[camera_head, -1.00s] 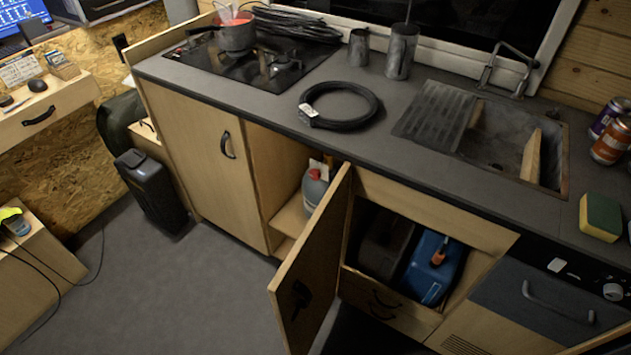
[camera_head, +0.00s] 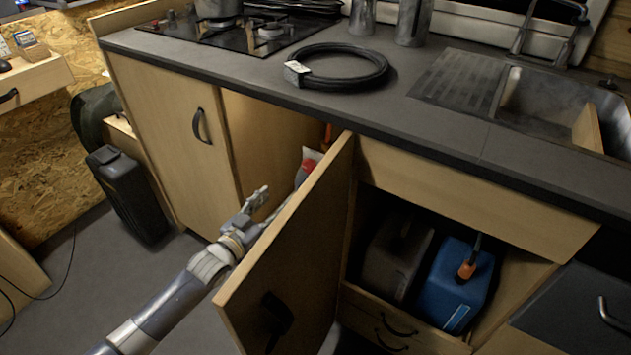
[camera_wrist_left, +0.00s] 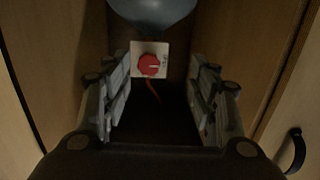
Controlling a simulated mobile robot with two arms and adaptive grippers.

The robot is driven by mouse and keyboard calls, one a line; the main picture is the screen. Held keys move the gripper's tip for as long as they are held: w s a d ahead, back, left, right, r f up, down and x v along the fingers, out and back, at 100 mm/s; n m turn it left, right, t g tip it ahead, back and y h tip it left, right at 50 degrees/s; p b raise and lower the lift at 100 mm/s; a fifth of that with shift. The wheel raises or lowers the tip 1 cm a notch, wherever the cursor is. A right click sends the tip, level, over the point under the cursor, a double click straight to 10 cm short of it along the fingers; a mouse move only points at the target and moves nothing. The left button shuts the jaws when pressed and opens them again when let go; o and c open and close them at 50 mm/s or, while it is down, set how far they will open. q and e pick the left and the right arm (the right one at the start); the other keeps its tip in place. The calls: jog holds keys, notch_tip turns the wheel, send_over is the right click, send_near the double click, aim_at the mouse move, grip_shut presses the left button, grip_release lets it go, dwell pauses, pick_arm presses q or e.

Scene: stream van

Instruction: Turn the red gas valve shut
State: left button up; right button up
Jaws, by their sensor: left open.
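The red gas valve (camera_wrist_left: 149,65) is a round red knob on a white plate, seen deep in the cupboard in the left wrist view. It sits between my two fingers in that picture, some way beyond their tips. A thin red strip runs from it. My left gripper (camera_head: 257,200) is open and empty at the mouth of the cupboard, beside the open door (camera_head: 295,240); its fingers also show in the left wrist view (camera_wrist_left: 158,100). In the head view the door hides most of the cupboard's inside. My right gripper is not in view.
A rounded blue-grey body (camera_wrist_left: 152,8) shows beside the valve plate. Cupboard walls are close on both sides. A blue canister (camera_head: 455,285) stands right of the door.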

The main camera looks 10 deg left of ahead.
aim_at(307, 168)
pick_arm(q)
jog(key=shift+m+h, duration=0.3)
jog(key=shift+h, duration=0.3)
jog(key=w+d+r, duration=0.1)
jog(key=w, duration=0.1)
jog(key=w+d+b, duration=0.1)
jog(key=w+d, duration=0.1)
jog(key=w+d+r+b, duration=0.1)
jog(key=w, duration=0.2)
jog(key=shift+d+r, duration=0.15)
jog(key=shift+r, duration=0.15)
jog(key=b+x, duration=0.1)
jog(key=x, duration=0.2)
jog(key=shift+w+d+r, duration=0.1)
jog(key=shift+w, duration=0.2)
jog(key=shift+w+d, duration=0.1)
jog(key=shift+w, duration=0.15)
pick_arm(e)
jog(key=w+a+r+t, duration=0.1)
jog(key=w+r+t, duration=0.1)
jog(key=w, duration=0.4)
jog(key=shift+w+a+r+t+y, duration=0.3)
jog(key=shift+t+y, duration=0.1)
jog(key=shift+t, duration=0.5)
pick_arm(q)
jog(key=c, duration=1.1)
